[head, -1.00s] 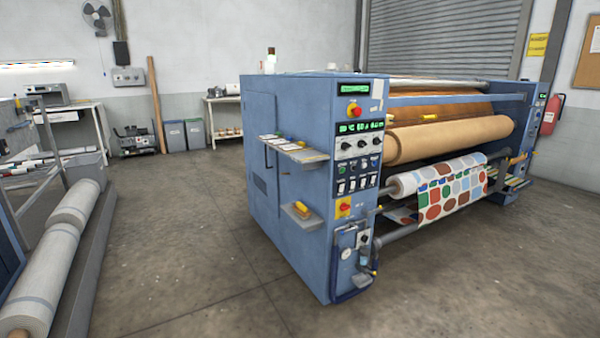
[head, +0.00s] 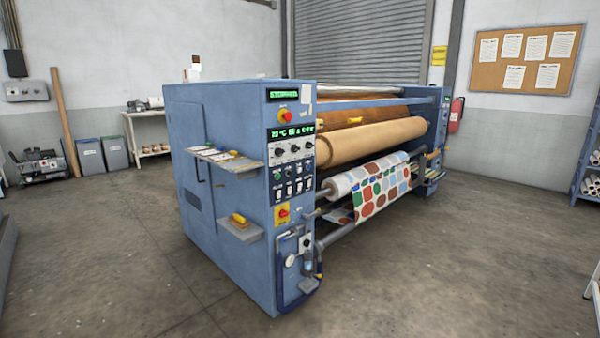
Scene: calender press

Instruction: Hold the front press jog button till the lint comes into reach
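The blue calender press (head: 225,165) stands in the middle of the head view, its near end panel facing me. A control panel (head: 291,160) on that end carries green displays, knobs and several small buttons. I cannot tell which one is the jog button. Red emergency knobs (head: 282,114) sit above and below the controls on yellow plates. A brown roller (head: 370,140) and a roll of dotted print fabric (head: 378,188) run along the press. No lint can be made out. Neither of my grippers shows.
Small shelves stick out of the press's near side, the lower one (head: 240,230) holding a yellow item. Open concrete floor (head: 430,270) lies in front and to the right. Bins (head: 90,154) and a side table (head: 150,118) stand at the back left. A rack (head: 588,165) stands at the far right.

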